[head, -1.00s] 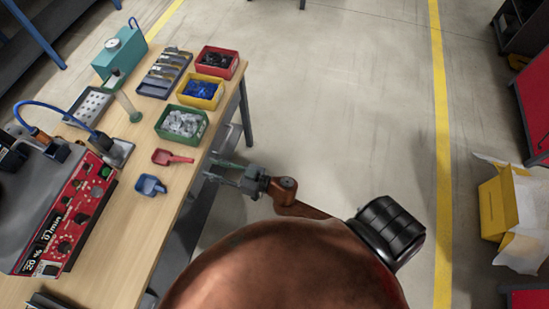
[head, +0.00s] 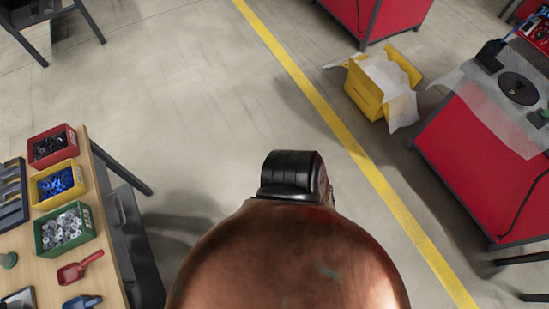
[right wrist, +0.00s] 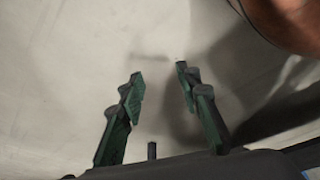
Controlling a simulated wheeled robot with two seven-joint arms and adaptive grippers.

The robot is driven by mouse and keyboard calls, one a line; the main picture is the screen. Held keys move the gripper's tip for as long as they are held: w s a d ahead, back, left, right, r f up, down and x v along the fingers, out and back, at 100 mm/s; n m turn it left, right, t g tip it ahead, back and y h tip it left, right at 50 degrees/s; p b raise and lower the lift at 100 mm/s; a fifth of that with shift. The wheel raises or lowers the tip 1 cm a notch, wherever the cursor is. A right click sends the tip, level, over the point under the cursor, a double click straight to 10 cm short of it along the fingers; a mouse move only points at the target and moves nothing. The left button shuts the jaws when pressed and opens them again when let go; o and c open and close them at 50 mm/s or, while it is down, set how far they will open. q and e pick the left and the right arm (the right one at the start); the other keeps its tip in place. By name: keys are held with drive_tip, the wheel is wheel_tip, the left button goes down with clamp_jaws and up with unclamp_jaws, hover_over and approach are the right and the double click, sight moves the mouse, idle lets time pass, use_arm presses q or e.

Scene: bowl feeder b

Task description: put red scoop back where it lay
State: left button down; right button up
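The red scoop (head: 78,267) lies on the wooden table (head: 103,275) at the lower left of the head view, in front of the green bin. A blue scoop (head: 83,301) lies just below it, partly cut off by the frame edge. My right gripper (right wrist: 158,78) shows in the right wrist view with its two green-padded fingers spread apart. Nothing is between them, and only bare floor shows beyond. The right gripper is not visible in the head view. My left gripper is not in view.
A green bin of pale parts (head: 65,229), a yellow bin of blue parts (head: 58,186) and a red bin of dark parts (head: 53,146) line the table. A yellow box (head: 364,90) stands on the floor near a red bench (head: 470,150). Open floor lies between.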

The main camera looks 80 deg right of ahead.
drive_tip(key=s+f+g, duration=0.2)
drive_tip(key=s, duration=0.7)
drive_tip(key=s+f+g, duration=0.1)
drive_tip(key=s+f, duration=0.1)
drive_tip(key=s, duration=0.7)
drive_tip(key=shift+s+a+f+g, duration=0.15)
drive_tip(key=shift+s+a+g, duration=0.05)
drive_tip(key=shift+g, duration=0.2)
